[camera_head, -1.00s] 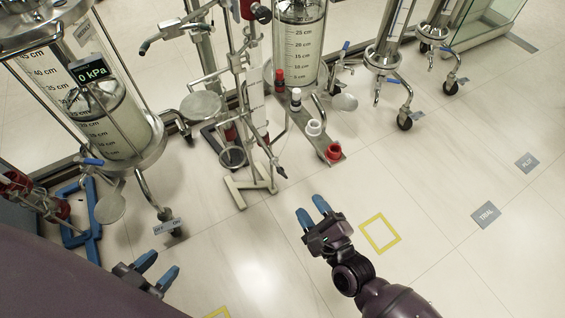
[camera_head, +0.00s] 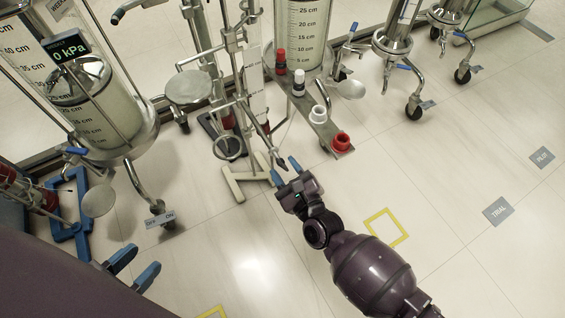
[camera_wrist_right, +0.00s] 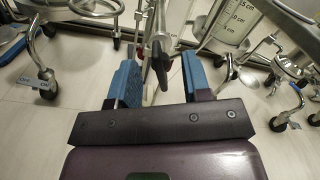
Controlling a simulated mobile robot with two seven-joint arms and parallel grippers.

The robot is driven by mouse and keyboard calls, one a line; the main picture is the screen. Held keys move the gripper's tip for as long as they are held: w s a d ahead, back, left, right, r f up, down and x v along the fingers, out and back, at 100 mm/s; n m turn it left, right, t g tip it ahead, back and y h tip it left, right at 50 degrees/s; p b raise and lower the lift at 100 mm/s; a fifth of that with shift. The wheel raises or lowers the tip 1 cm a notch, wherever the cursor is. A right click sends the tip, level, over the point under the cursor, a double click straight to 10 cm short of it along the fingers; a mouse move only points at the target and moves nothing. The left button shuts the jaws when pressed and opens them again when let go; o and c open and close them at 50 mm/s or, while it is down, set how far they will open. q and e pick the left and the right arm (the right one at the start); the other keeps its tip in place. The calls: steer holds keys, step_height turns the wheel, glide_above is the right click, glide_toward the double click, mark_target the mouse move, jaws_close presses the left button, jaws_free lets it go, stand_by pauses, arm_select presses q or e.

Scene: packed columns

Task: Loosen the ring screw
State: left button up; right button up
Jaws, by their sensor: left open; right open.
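A metal ring (camera_head: 229,147) sits low on the slim stand with an off-white base (camera_head: 246,185). I cannot make out for certain which part is its screw. A dark, narrow tip (camera_head: 266,156) hangs beside the stand. My right gripper (camera_head: 286,171) is open with blue fingers, just in front of and right of the stand. In the right wrist view, a dark knob-like part (camera_wrist_right: 160,62) shows between its open fingers, seemingly beyond them and not gripped. My left gripper (camera_head: 134,266) is open and empty at the lower left, far from the stand.
A glass column (camera_head: 95,105) with a 0 kPa display stands left. Another column (camera_head: 303,40) stands behind a metal plate carrying red and white caps (camera_head: 318,114). A round metal disc (camera_head: 188,87) is left of the stand.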

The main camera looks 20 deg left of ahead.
steer(key=shift+x, duration=1.05)
steer(key=shift+d, duration=0.1)
jaws_close()
steer(key=shift+n, duration=0.3)
steer(key=shift+s+f+n, duration=0.1)
steer(key=shift+f+n, duration=0.05)
steer(key=shift+n, duration=2.95)
jaws_free()
